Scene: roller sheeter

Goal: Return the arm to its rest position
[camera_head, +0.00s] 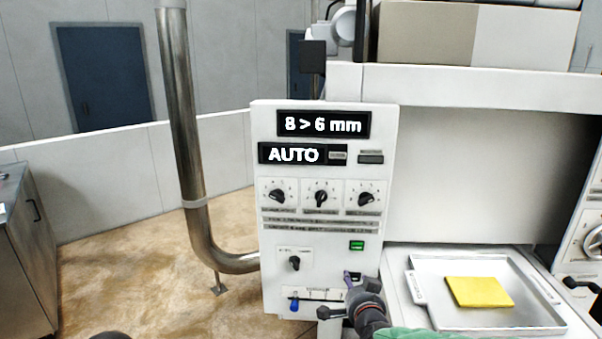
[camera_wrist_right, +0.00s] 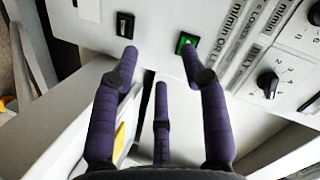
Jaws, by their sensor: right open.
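My right gripper (camera_head: 347,296) is in front of the lower right part of the white control panel (camera_head: 277,155), below the lit green button (camera_head: 357,245). In the right wrist view its purple-grey fingers (camera_wrist_right: 159,68) are spread open with nothing between them. One fingertip overlaps the edge of the green button (camera_wrist_right: 187,42) and another ends just below a black switch (camera_wrist_right: 124,24). I cannot tell whether they touch the panel. The displays read "8 > 6 mm" (camera_head: 323,124) and "AUTO" (camera_head: 293,154).
A tray (camera_head: 455,264) with a yellow slab (camera_head: 480,292) lies right of my right gripper, on the machine's ledge. A steel pipe (camera_head: 180,110) stands left of the panel. Open floor (camera_head: 120,260) lies further left.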

